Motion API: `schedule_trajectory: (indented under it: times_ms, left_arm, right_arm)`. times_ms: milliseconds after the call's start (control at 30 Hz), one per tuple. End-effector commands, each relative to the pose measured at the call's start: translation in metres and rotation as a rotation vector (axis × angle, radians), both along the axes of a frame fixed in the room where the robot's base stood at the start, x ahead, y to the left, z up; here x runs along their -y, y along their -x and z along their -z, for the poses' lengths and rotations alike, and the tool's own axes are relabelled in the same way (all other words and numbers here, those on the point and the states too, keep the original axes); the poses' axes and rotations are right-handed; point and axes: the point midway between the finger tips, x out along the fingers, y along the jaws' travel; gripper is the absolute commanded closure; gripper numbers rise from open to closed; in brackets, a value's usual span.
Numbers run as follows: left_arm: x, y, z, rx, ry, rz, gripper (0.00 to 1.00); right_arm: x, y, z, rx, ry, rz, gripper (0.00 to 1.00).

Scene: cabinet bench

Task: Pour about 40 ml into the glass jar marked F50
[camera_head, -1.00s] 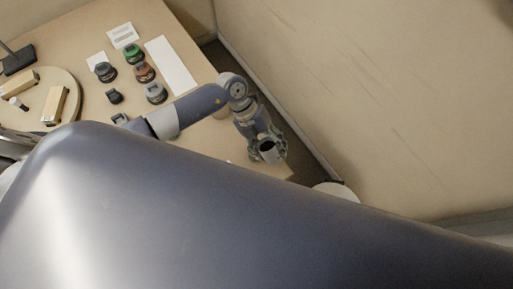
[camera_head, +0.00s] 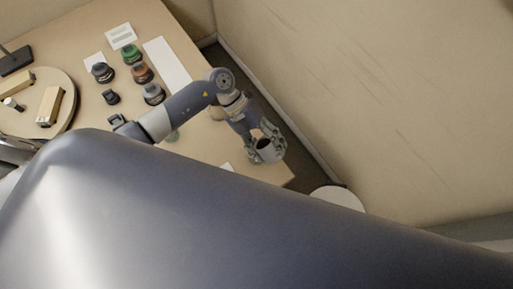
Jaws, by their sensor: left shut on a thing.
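My left gripper (camera_head: 267,148) is shut around a dark open-topped cup (camera_head: 265,145) near the table's right corner. The cup's contents are too small to make out. Several small jars stand on the table: a green one (camera_head: 131,54), a brown one (camera_head: 142,73), a grey one (camera_head: 102,72) and another grey one (camera_head: 153,94). A greenish round thing (camera_head: 173,135) shows partly below my left forearm. No label is readable, so I cannot tell which is F50. My right gripper is not in view.
A small black object (camera_head: 111,97) stands near the jars. White sheets (camera_head: 121,36) and a long white strip (camera_head: 167,64) lie on the table (camera_head: 75,35). A round board (camera_head: 65,83) with wooden blocks is at left. My own body hides the lower picture.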

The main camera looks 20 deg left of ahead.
Motion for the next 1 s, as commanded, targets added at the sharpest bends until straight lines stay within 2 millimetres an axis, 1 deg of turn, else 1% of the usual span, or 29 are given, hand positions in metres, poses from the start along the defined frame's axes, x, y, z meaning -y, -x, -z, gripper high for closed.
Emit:
schedule_trajectory:
  times_ms: [567, 1000]
  left_arm:
    - [-0.001, -0.001, 0.004, -0.027, 0.074, -0.001, 0.77]
    - [-0.002, -0.001, 0.009, -0.053, 0.146, -0.001, 0.77]
  right_arm:
    - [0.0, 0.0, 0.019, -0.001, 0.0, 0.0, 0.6]
    - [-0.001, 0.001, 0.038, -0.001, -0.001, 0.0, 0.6]
